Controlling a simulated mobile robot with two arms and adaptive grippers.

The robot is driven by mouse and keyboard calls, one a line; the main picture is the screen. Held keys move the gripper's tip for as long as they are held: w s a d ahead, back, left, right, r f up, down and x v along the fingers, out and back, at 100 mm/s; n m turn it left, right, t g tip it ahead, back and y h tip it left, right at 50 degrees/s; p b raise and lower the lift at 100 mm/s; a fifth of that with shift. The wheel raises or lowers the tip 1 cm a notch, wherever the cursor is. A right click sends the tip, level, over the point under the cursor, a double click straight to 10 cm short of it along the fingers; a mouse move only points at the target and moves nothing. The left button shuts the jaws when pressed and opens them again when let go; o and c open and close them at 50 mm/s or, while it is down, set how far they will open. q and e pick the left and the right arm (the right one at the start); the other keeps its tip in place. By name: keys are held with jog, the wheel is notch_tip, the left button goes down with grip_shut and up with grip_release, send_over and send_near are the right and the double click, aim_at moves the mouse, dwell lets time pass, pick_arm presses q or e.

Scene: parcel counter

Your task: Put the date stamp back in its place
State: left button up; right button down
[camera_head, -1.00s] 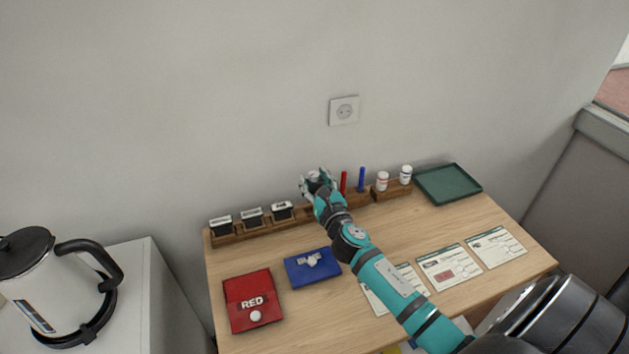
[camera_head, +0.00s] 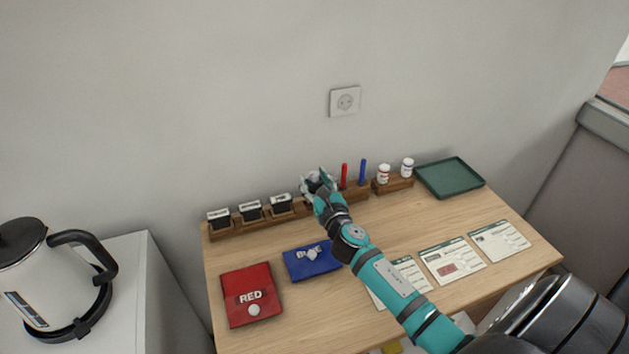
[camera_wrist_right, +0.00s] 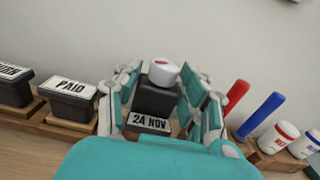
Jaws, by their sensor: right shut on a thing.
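The date stamp (camera_wrist_right: 157,97) is a dark block with a white knob on top and a "24 NOV" label at its lower front. It shows upright between the teal fingers of my right gripper (camera_wrist_right: 163,100) in the right wrist view. In the head view my right gripper (camera_head: 319,184) is at the wooden rack (camera_head: 262,224) along the back of the desk, between the PAID stamp (camera_head: 281,203) and the red pen (camera_head: 344,174). The gripper is shut on the date stamp. Its base is hidden, so I cannot tell if it touches the rack. My left gripper is out of view.
Two more black stamps (camera_head: 250,211) stand left of the PAID stamp. A blue pen (camera_head: 363,172), two white bottles (camera_head: 384,173) and a green tray (camera_head: 451,178) are to the right. Red (camera_head: 251,295) and blue (camera_head: 312,261) pads and cards (camera_head: 452,263) lie in front.

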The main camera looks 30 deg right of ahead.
aim_at(315, 190)
jog(key=shift+f+b, duration=1.25)
jog(key=shift+f, duration=0.2)
jog(key=shift+f, duration=0.1)
jog(key=c, duration=1)
grip_release()
jog(key=shift+o, duration=0.2)
jog(key=shift+p+v, duration=0.3)
jog(key=shift+v, duration=2.3)
jog(key=shift+o, duration=0.4)
jog(key=o, duration=0.5)
